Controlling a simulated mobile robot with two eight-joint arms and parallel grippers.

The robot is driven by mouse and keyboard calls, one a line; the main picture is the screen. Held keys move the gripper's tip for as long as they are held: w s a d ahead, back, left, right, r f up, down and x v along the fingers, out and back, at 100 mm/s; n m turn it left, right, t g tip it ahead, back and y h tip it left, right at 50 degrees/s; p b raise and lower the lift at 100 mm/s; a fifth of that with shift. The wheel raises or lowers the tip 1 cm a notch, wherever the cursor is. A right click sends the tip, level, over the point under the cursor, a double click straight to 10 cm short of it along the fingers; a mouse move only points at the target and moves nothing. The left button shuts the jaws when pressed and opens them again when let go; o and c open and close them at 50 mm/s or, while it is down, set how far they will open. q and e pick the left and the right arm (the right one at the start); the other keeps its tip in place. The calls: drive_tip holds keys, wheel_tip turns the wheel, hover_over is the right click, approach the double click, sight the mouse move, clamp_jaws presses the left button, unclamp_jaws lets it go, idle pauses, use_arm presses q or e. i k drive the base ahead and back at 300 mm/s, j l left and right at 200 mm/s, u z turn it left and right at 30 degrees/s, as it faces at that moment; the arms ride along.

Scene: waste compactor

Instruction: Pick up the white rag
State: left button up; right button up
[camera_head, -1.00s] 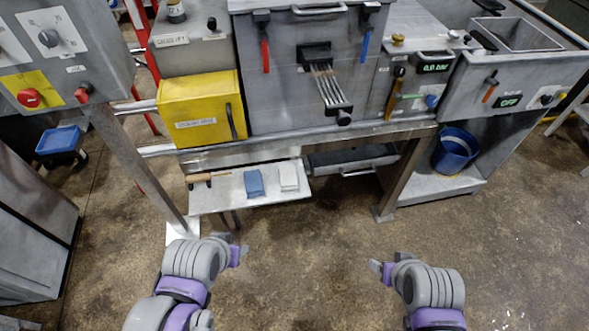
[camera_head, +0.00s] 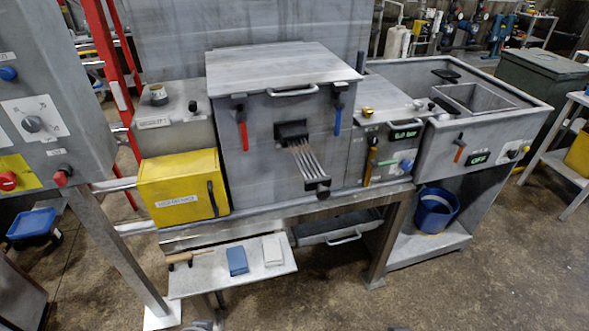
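The white rag (camera_head: 272,251) lies folded on a small grey shelf (camera_head: 208,283) low at the front of the compactor. A blue rag (camera_head: 237,261) lies just left of it, and a wooden-handled tool (camera_head: 187,258) lies further left on the same shelf. Nothing covers the white rag. Only small grey bits of my arms show at the bottom edge, below the shelf. The fingers of both grippers are out of the picture.
A yellow box (camera_head: 183,188) and the compactor's lever panel (camera_head: 300,160) stand above the shelf. A grey drawer (camera_head: 335,227) is right of the rag. A metal leg (camera_head: 115,250) stands left of the shelf. A blue bucket (camera_head: 436,210) sits at right. Floor in front is open.

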sight(271, 249)
drive_tip(key=i+l+u, duration=0.15)
drive_tip(key=i+l, duration=0.65)
